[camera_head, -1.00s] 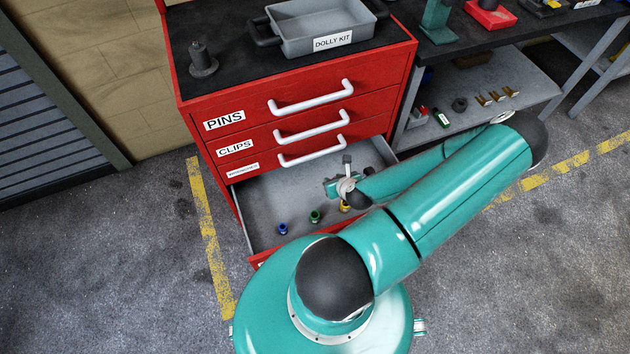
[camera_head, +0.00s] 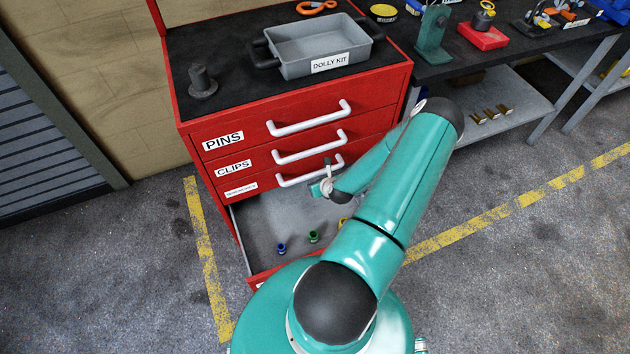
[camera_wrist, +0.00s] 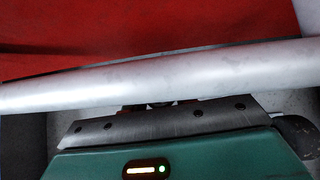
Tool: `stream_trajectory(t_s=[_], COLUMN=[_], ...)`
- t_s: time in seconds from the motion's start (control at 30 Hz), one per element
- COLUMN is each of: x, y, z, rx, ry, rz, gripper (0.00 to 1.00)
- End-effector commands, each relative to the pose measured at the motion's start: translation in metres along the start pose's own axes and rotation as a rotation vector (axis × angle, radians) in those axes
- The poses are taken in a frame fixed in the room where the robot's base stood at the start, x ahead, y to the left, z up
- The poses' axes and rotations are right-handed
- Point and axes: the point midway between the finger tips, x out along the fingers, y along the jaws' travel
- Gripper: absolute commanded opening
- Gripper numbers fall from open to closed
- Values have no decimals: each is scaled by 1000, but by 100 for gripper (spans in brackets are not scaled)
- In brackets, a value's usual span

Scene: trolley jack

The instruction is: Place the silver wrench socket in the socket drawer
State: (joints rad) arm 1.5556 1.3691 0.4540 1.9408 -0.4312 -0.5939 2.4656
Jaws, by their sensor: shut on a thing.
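The open bottom drawer (camera_head: 265,215) of the red cabinet has a grey inside. A blue socket (camera_head: 281,249), a green socket (camera_head: 313,237) and a partly hidden yellow one (camera_head: 343,223) stand in it. My gripper (camera_head: 322,188) is above the drawer's back part, close to the lowest white handle. In the wrist view that handle (camera_wrist: 230,68) crosses in front of my gripper (camera_wrist: 160,105) and covers most of the fingers. The fingers are shut on a small dark piece, taken as the silver wrench socket; its shape is mostly hidden.
The white handles (camera_head: 308,119) of the closed drawers stick out above my gripper. A grey DOLLY KIT tray (camera_head: 290,66) and a dark post (camera_head: 202,82) stand on the cabinet top. A workbench (camera_head: 460,75) stands to the right. The drawer's left part is free.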

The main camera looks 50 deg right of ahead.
Motion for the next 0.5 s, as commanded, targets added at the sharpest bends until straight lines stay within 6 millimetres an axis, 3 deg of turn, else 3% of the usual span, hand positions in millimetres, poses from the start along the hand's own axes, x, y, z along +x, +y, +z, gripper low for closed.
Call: stream_trajectory(t_s=[0.2,0.5], x=[29,31], y=[2,1], z=[3,2], rx=[-2,1], ry=[-1,-1], rz=[2,1], gripper=[0,0])
